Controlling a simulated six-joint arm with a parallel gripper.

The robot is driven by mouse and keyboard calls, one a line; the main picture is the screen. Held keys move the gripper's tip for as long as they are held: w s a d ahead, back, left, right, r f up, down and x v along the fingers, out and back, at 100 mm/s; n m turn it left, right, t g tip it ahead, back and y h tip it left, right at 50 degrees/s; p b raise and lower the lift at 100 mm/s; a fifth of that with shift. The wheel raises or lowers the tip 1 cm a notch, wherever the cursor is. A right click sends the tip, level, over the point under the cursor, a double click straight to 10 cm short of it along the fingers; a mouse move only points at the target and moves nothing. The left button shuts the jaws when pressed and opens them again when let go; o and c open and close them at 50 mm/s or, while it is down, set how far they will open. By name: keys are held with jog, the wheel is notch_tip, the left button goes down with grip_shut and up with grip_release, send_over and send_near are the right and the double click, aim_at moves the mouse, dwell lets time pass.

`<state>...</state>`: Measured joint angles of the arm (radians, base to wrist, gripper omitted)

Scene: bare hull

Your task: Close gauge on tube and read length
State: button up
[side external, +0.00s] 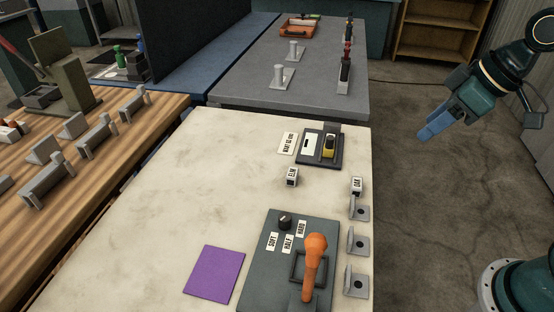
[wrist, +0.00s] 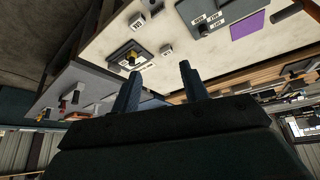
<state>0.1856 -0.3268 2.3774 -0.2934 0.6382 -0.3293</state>
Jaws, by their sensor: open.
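A small dark device with a white panel and a yellow part (side external: 322,149) sits near the far right corner of the pale table; it looks like the gauge. It also shows in the wrist view, the dark device (wrist: 130,55) standing beyond my fingers. A label card lies at its left, its print too small to read surely. I cannot make out a tube for certain. My gripper (side external: 430,132) hangs to the right of the table, over the floor and apart from everything. In the wrist view my gripper (wrist: 158,86) has its two fingers apart, with nothing between them.
A dark panel (side external: 258,270) with a knob and an orange lever (side external: 314,258) stands at the front right. A purple square (side external: 214,274) lies beside it. Grey brackets (side external: 357,242) line the right edge. Two small labelled blocks (side external: 292,177) stand nearby. The table's left middle is clear.

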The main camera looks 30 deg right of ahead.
jog(key=w+f+n+y, duration=0.2)
jog(key=w+f, duration=0.2)
jog(key=w, duration=0.4)
jog(key=n+t+y, duration=0.1)
jog(key=t+y, duration=0.3)
jog(key=t, duration=0.2)
send_near(333, 138)
jog(key=v, duration=0.3)
jog(key=shift+w, duration=0.2)
jog(key=x, duration=1.3)
jog(key=shift+w+a+f, duration=0.1)
jog(key=shift+a+f, duration=0.05)
jog(key=shift+a, duration=0.15)
jog(key=c, duration=0.7)
